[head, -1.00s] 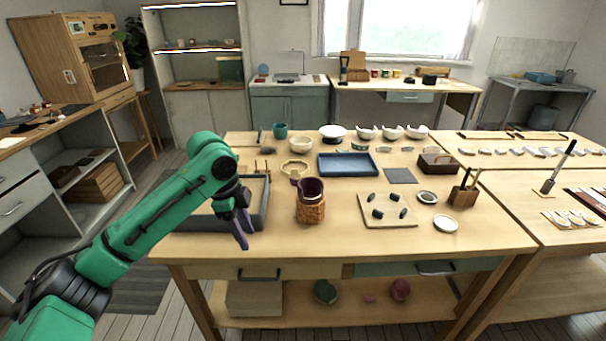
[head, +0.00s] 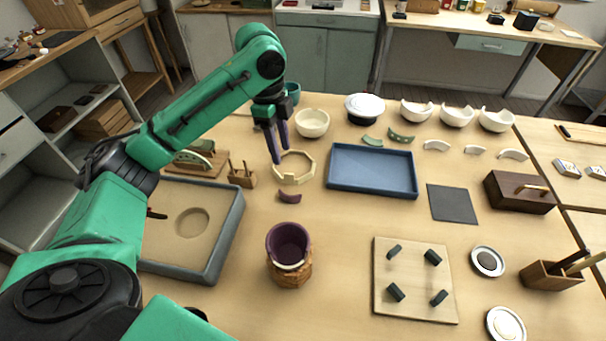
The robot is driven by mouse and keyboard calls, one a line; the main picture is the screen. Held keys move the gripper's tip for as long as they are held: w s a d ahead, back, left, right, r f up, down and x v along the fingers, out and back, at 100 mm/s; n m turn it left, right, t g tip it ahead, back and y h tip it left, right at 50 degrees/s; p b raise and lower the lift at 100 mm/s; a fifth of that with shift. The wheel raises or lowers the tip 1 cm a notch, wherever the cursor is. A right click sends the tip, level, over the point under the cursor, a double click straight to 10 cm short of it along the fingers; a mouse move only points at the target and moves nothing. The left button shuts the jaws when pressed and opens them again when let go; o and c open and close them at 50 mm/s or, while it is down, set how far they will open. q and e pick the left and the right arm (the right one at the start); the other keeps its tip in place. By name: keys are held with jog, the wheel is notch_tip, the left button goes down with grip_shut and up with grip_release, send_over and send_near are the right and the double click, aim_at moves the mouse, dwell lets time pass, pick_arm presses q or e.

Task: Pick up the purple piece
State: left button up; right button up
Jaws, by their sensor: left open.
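A purple cup (head: 288,237) with a broken-looking rim sits in a brown woven holder (head: 290,274) nearer to me. My left gripper (head: 279,160) is open, its two dark fingers pointing down over the far-left side of the octagonal ring. It is apart from the purple piece, which lies a little nearer to me. My right gripper is not in view.
A grey-walled sand tray (head: 228,228) stands to the left and a blue tray (head: 372,193) to the right. A board with several dark pegs (head: 414,302) lies at front right. Bowls, including a cream one (head: 311,123), line the back.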

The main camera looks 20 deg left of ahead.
pick_arm(q)
send_over(288, 195)
jog(key=a, duration=0.1)
jog(key=f, duration=0.6)
jog(key=shift+s+f, duration=0.2)
jog(key=shift+f, duration=0.05)
jog(key=f, duration=0.4)
jog(key=f+p, duration=0.1)
jog(key=f, duration=0.2)
jog(key=shift+w+d, duration=0.15)
jog(key=shift+d, duration=0.25)
jog(key=shift+f, duration=0.15)
jog(key=c, duration=0.6)
grip_shut()
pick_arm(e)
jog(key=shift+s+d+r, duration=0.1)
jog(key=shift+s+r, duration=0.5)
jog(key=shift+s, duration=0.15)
